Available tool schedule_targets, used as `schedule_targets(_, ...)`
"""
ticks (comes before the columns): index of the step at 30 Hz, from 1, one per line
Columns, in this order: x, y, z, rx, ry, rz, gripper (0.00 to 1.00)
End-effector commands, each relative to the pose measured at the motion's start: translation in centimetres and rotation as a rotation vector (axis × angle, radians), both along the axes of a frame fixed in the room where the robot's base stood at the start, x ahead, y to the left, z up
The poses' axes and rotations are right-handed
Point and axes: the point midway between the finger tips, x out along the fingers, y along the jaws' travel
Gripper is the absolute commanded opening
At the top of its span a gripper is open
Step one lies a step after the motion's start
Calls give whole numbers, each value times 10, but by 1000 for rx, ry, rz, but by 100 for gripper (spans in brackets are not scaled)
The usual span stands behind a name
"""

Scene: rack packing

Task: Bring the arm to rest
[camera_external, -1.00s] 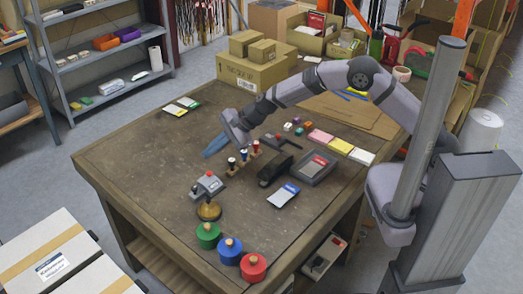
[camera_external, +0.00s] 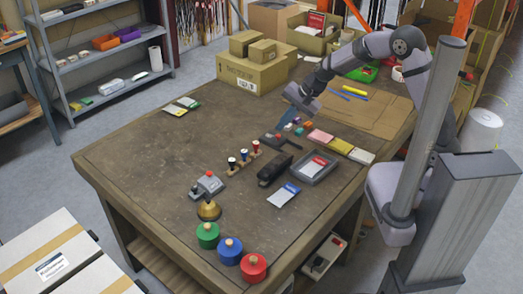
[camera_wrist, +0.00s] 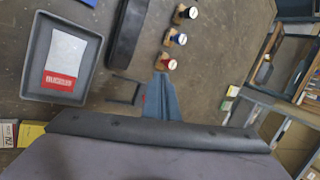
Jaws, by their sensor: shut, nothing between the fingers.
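My gripper (camera_external: 284,123) is shut and empty, its blue fingers pointing down over the table (camera_external: 150,150), near the small coloured blocks at the back right. In the wrist view the blue fingers (camera_wrist: 162,98) are together with nothing between them. The arm is bent, its links running from the right to the gripper.
Cartons (camera_external: 237,75) stand at the back. The table's left part is mostly clear.

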Motion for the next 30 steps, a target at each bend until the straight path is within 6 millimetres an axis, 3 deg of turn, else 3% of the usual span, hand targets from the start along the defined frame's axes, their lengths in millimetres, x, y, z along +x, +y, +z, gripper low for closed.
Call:
schedule_targets(1, 5, -37, 3, -44, -22, 19, 0)
schedule_targets(7, -13, -173, 1, -234, -68, 159, 0)
schedule_targets(12, -56, -274, -5, -381, -54, 286, 0)
schedule_targets(15, -86, -318, -8, -445, -32, 355, 0)
schedule_targets(21, -131, -367, -14, -518, 11, 450, 0)
schedule_targets(30, -146, -380, -15, -537, 27, 485, 0)
